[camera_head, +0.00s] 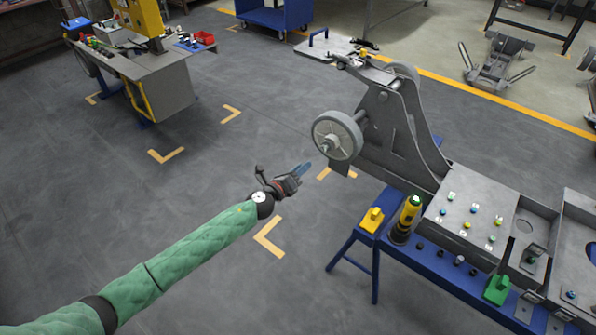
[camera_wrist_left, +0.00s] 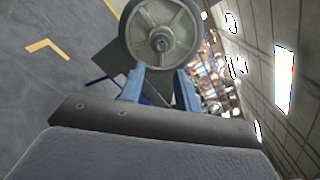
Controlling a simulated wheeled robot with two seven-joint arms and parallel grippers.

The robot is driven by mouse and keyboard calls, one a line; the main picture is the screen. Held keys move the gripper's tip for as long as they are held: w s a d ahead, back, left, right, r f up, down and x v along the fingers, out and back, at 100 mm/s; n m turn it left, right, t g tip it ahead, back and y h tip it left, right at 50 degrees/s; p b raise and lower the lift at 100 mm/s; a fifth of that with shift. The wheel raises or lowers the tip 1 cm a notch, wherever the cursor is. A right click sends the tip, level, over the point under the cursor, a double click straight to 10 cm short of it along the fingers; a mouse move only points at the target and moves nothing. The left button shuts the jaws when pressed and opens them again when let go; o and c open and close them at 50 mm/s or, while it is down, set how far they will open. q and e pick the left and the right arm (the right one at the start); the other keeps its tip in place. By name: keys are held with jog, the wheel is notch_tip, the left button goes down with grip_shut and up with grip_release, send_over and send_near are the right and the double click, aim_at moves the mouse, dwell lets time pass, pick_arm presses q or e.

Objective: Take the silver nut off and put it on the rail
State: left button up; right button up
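The silver nut (camera_head: 326,146) sits at the hub of a grey wheel (camera_head: 347,125) mounted on a tall grey chassis bracket. In the left wrist view the nut (camera_wrist_left: 161,43) is at the centre of the wheel (camera_wrist_left: 135,32), ahead of my fingers. My left gripper (camera_head: 303,170) is in front of the wheel, a little below and left of the hub. Its two blue fingers stand apart with nothing between them (camera_wrist_left: 160,86). The blue rail-like front edge (camera_head: 422,252) of the bench carries several small dark pieces. My right gripper is not in view.
A yellow block (camera_head: 372,219), a yellow-black tool (camera_head: 406,219) and a green block (camera_head: 497,289) stand along the blue bench. A grey plate (camera_head: 465,215) with several coloured pegs lies behind them. The floor left of the bench is open.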

aim_at(323, 149)
pick_arm(q)
jog(key=b+x, duration=0.1)
jog(key=x, duration=0.6)
jog(key=shift+w+d+r, duration=0.1)
jog(key=shift+w+d, duration=0.05)
jog(key=shift+d, duration=0.1)
jog(key=shift+x, duration=1.25)
jog(key=shift+w, duration=0.15)
jog(key=shift+d, duration=0.1)
jog(key=c, duration=0.5)
jog(key=shift+c, duration=0.7)
jog(key=o, duration=0.4)
jog(key=shift+c, duration=0.2)
jog(key=c, duration=0.3)
jog(key=shift+v, duration=1.9)
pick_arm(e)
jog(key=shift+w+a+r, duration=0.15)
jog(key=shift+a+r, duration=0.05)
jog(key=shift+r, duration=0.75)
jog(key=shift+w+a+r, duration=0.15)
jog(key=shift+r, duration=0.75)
